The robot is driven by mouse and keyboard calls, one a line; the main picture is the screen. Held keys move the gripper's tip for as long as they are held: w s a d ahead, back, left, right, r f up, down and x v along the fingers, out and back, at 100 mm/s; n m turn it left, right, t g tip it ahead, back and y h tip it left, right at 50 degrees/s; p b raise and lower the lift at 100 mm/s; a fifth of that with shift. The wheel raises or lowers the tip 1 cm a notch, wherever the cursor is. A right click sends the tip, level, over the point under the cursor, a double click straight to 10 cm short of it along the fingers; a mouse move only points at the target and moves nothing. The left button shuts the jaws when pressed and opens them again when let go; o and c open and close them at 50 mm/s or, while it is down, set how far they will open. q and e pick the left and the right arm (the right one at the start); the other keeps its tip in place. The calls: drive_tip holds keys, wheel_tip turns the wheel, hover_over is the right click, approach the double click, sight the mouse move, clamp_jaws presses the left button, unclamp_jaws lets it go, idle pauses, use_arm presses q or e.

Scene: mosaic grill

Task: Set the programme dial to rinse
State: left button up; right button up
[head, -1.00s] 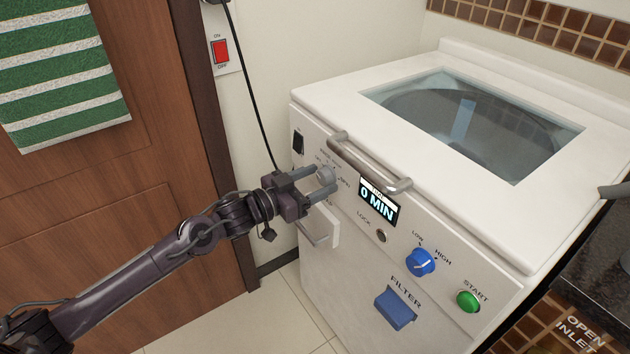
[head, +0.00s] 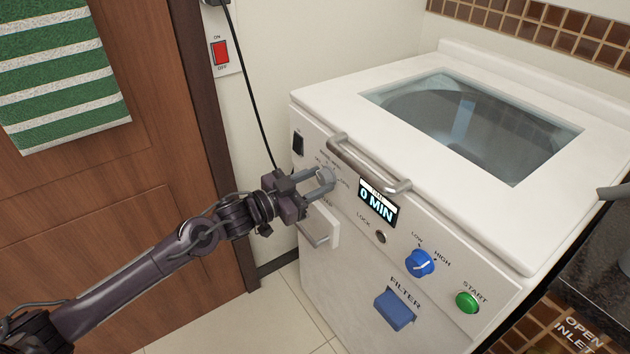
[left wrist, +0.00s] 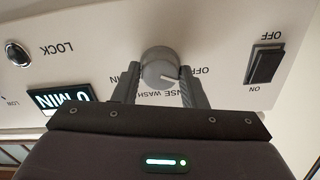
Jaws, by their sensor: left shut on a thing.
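The programme dial (head: 325,175) is a small grey round knob on the white washer's front panel, left of the display. My left gripper (head: 319,182) is shut on it, one finger on each side. In the left wrist view, upside down, the dial (left wrist: 158,66) sits between the fingertips of the gripper (left wrist: 160,82). Its white pointer mark points right, near the OFF label. The words WASH and part of RINSE show below the dial, partly hidden by the gripper. My right gripper is not in view.
The washer (head: 340,290) has a bar handle (head: 370,165) close above the dial, a display reading 0 MIN (head: 377,203), a blue low/high knob (head: 420,263), a green start button (head: 467,302) and a blue filter tab (head: 395,309). A pulled-out drawer (head: 322,228) is below the gripper.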

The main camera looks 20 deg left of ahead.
use_arm(q)
drive_tip(key=m, duration=0.2)
drive_tip(key=shift+m, duration=2.6)
drive_tip(key=shift+m+b, duration=0.3)
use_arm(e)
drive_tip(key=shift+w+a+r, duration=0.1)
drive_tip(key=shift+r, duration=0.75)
use_arm(q)
drive_tip(key=o, duration=1)
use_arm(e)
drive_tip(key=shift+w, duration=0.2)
